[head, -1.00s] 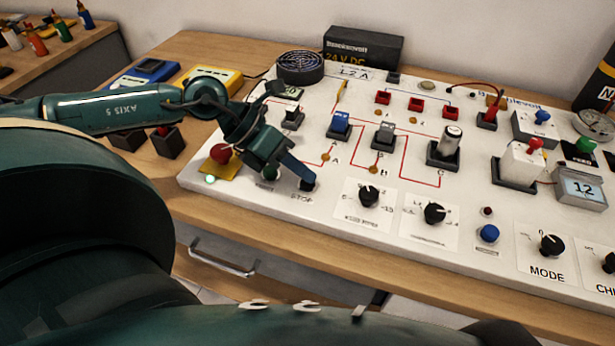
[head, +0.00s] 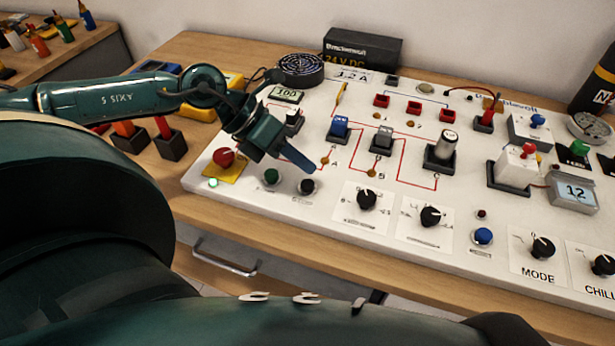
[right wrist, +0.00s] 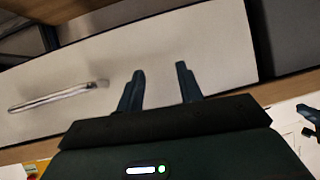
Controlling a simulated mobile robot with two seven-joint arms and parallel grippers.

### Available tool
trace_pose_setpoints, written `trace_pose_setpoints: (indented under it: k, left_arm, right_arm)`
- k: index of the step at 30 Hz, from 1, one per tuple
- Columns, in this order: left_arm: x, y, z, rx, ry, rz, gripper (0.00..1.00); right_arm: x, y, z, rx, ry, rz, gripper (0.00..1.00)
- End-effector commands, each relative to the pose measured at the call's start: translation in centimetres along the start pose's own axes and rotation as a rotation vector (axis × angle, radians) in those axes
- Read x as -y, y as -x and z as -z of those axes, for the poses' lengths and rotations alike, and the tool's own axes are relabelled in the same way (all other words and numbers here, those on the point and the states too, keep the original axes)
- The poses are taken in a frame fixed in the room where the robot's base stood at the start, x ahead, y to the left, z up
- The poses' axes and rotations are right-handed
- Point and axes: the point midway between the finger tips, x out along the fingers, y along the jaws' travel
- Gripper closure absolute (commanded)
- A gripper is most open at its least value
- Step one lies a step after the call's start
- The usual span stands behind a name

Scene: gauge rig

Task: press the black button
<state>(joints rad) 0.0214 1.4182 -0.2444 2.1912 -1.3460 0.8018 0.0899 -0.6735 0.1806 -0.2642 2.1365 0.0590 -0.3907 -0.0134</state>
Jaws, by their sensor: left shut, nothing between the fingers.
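The black button (head: 307,186) sits at the front left of the white panel (head: 330,207), above the STOP label in the earlier picture. It shows uncovered in the head view, just right of a green button (head: 271,176). My left gripper (head: 312,169) is shut and empty. Its fingertips hang above and a little behind the black button, apart from it in the picture. My right gripper (right wrist: 161,85) shows in the right wrist view with its two fingers apart and nothing between them, in front of a pale drawer front.
A red mushroom button (head: 223,157) on a yellow plate lies left of the green button. Rotary knobs (head: 367,198) stand to the right. Switches, including a blue one (head: 339,128), stand behind. A drawer handle (right wrist: 58,96) is near my right gripper.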

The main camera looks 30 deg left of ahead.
Motion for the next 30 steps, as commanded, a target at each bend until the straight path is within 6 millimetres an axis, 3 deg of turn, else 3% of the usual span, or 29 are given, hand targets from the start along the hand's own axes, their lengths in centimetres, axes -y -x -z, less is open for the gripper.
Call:
trace_pose_setpoints:
  k: [9, 30]
  left_arm:
    - [1.7, 2.4, -1.8, 0.001, 0.0, 0.0, 1.0]
    - [1.7, 2.4, -1.7, 0.0, 0.001, 0.001, 1.0]
  right_arm:
    - [0.1, 1.2, 2.0, 0.002, 0.006, 0.001, 0.64]
    - [0.2, 1.1, 2.0, -0.002, -0.007, -0.001, 0.64]
